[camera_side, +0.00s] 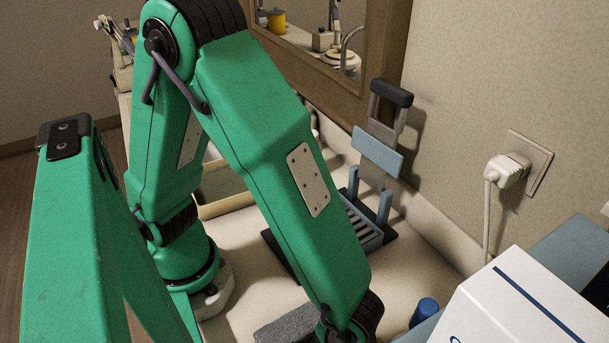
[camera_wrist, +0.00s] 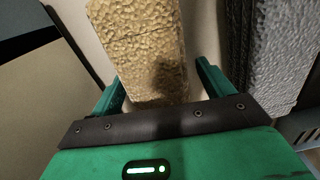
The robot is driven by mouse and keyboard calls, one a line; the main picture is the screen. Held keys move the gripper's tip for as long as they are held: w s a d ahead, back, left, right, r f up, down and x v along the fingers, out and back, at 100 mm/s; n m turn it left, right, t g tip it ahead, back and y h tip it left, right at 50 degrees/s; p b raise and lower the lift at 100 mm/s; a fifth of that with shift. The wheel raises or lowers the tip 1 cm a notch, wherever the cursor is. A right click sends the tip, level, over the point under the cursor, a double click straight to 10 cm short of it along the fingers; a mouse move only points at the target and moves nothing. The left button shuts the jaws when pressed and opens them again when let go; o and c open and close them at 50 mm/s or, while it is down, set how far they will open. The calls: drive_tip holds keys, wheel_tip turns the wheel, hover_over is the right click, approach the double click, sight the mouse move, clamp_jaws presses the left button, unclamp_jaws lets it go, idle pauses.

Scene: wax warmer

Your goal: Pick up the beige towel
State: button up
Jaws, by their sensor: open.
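The beige towel (camera_wrist: 140,45) shows in the wrist view as a thick, bumpy-textured piece with a crease across it. It runs from the top edge down to my gripper (camera_wrist: 160,76). My gripper is open, with one green finger on each side of the towel's near end in this view. I cannot tell whether the fingers touch it or how far above it they are. A dark shadow falls on the towel's lower right part. In the side view I do not make out the towel, and my gripper is out of sight at the bottom edge.
A grey rough-textured towel (camera_wrist: 285,55) lies close to the right of my gripper. In the side view, a blue-and-grey stand (camera_side: 378,155) is by the wall, a plug (camera_side: 507,170) sits in an outlet, and a white box (camera_side: 520,305) and blue-capped item (camera_side: 424,310) are at lower right.

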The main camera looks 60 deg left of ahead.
drive_tip(key=c, duration=1.1)
drive_tip(key=shift+r, duration=0.15)
drive_tip(key=shift+r, duration=4.9)
